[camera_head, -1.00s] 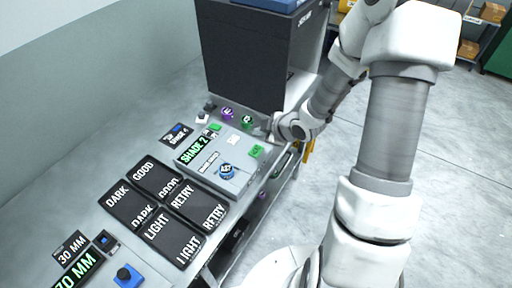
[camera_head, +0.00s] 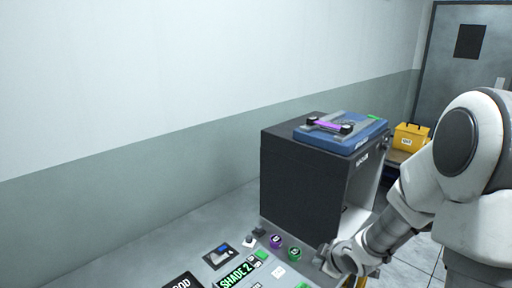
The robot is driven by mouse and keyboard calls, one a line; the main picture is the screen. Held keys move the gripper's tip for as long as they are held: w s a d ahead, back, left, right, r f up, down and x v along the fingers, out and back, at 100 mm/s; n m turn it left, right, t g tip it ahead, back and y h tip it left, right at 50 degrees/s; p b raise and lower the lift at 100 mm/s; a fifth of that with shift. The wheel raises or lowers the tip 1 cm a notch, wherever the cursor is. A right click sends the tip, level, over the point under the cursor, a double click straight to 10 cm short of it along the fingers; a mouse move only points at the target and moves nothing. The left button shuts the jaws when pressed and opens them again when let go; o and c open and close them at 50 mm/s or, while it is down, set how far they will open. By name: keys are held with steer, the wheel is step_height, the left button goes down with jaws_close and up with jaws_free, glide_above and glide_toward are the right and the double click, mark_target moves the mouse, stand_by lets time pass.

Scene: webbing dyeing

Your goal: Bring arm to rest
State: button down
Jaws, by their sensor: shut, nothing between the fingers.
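My arm comes in from the right and reaches down and left to the control panel. My gripper (camera_head: 322,259) is small in the picture, at the right side of the panel, just in front of the dark box machine. It looks shut and empty. Whether its fingertips touch the panel, I cannot tell. The control panel (camera_head: 232,263) shows a lit green "SHADE 2" display (camera_head: 237,274) and round purple (camera_head: 276,241) and green (camera_head: 294,254) pieces left of the gripper.
The dark box machine (camera_head: 303,172) stands behind the gripper, open on its right side. A blue tray (camera_head: 352,142) with a purple strip (camera_head: 328,125) lies on top. A yellow box (camera_head: 410,137) stands behind. A wall (camera_head: 150,165) runs along the left and back.

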steer(key=s+d+r+m+h, duration=0.2)
steer(key=s+r+m+h, duration=0.35)
steer(key=r, duration=0.85)
steer(key=s+a+r+m+g+y, duration=0.1)
steer(key=s+a+r+m+y, duration=0.1)
steer(key=s, duration=0.7)
steer(key=s+a+r+m+g+y, duration=0.1)
steer(key=s+a+r+m, duration=0.2)
steer(key=s, duration=0.6)
steer(key=shift+s+a+r+m+y, duration=0.25)
steer(key=shift+r+m+y, duration=0.1)
steer(key=shift+r+m, duration=0.55)
